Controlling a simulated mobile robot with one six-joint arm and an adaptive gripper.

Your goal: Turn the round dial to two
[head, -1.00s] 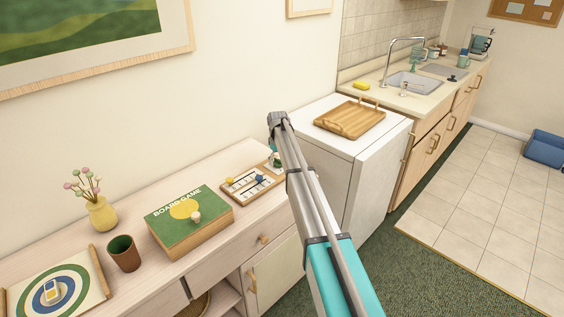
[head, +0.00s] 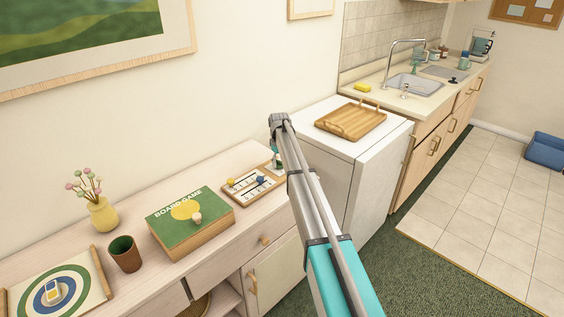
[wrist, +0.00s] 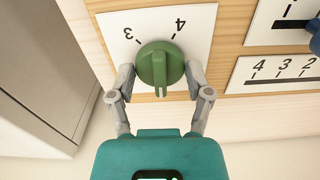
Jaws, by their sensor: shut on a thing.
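The round green dial (wrist: 160,66) sits on a white number plate (wrist: 196,22) on a wooden board. A 3 and a 4 show upside down above it in the wrist view; other numbers are hidden or out of view. The dial's raised ridge runs up and down the picture, with two marks at its lower end. My gripper (wrist: 160,84) has a finger on each side of the dial and is shut on it. In the head view the board (head: 236,198) lies on the cabinet; my arm hides the dial.
Beside the dial, the board carries a slider plate with numbers (wrist: 280,72) and a blue knob (wrist: 315,42). A board game box (head: 170,226), brown cup (head: 125,256) and yellow vase (head: 103,216) stand left. A white appliance with a wooden tray (head: 350,122) stands right.

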